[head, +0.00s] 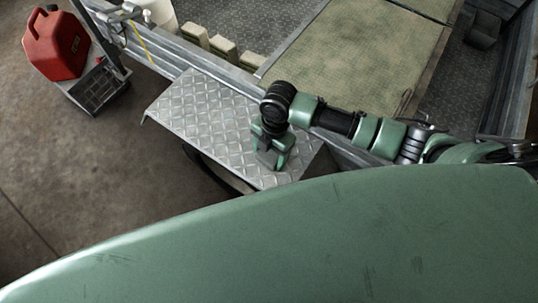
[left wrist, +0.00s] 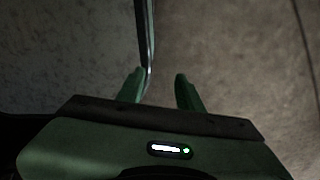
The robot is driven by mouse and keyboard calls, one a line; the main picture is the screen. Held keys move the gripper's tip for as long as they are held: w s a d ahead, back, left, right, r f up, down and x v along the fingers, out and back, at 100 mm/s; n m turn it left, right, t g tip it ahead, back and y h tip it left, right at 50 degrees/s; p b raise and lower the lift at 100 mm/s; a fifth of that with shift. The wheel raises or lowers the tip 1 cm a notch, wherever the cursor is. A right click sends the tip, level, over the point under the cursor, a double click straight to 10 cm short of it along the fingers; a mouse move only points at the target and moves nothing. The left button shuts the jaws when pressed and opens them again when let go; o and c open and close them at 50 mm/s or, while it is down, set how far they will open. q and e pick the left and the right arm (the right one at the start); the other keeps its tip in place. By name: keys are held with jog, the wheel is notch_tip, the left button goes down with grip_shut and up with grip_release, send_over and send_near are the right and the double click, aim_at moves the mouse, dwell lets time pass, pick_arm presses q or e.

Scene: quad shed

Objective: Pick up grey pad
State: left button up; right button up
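My right gripper (head: 269,160) points down at a diamond-plate metal shelf (head: 195,100) in the head view. Its two green fingers stand apart, low over the shelf or touching it. A small dark grey patch (head: 267,157) shows between the fingers. It may be the grey pad, but it is too small and too covered to be sure, and I cannot tell whether the fingers press on it. My left gripper (left wrist: 158,80) shows in the left wrist view with its fingers apart and nothing between them, above brown floor.
A trailer bed with a beige mat (head: 345,55) lies behind the shelf. Several pale blocks (head: 222,46) line its side rail. A red fuel can (head: 55,45) stands at the far left. Bare concrete floor (head: 90,170) is free at left.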

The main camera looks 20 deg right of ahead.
aim_at(269, 154)
jog(key=c, duration=0.4)
notch_tip(269, 154, up, 20)
jog(key=shift+r+p, duration=0.1)
jog(key=shift+p, duration=0.45)
